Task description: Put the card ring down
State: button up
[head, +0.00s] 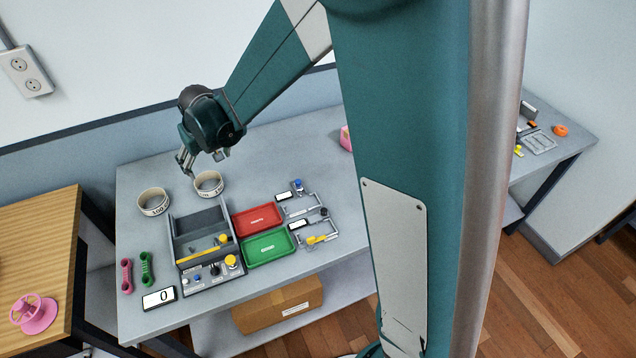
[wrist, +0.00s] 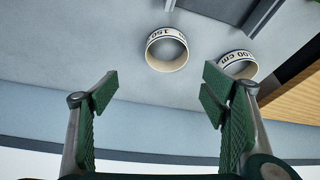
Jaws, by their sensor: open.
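Two pale card rings with black print stand on the grey table near its back edge. One ring, marked 150 (head: 210,191), is nearer my gripper, and it also shows ahead of the fingers in the wrist view (wrist: 164,35). The other ring, marked 100 (head: 154,210), is to its left, and in the wrist view it shows partly behind the right finger (wrist: 237,56). My gripper (head: 186,164) is above the back of the table, behind the 150 ring. Its green-padded fingers (wrist: 158,94) are apart with nothing between them, clear of both rings.
A grey tray unit (head: 204,219) with knobs stands in front of the rings. Red (head: 258,219) and green (head: 269,248) trays are to its right. Pink and green dumbbell-shaped pieces (head: 146,268) lie front left. The wall is close behind the gripper. The back middle of the table (head: 290,150) is clear.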

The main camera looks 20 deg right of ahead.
jog(key=s+d+r+m+t, duration=0.1)
jog(key=s+d+r, duration=0.75)
jog(key=s, duration=0.35)
jog(key=s+d+r+m+t, duration=0.1)
jog(key=s+d+r, duration=0.8)
jog(key=s, duration=0.4)
jog(key=s+d+f+h, duration=0.1)
jog(key=s+d, duration=0.4)
jog(key=s, duration=0.6)
jog(key=shift+f+m+t, duration=0.4)
jog(key=shift+f, duration=0.3)
jog(key=shift+o, duration=0.5)
jog(key=shift+d, duration=0.2)
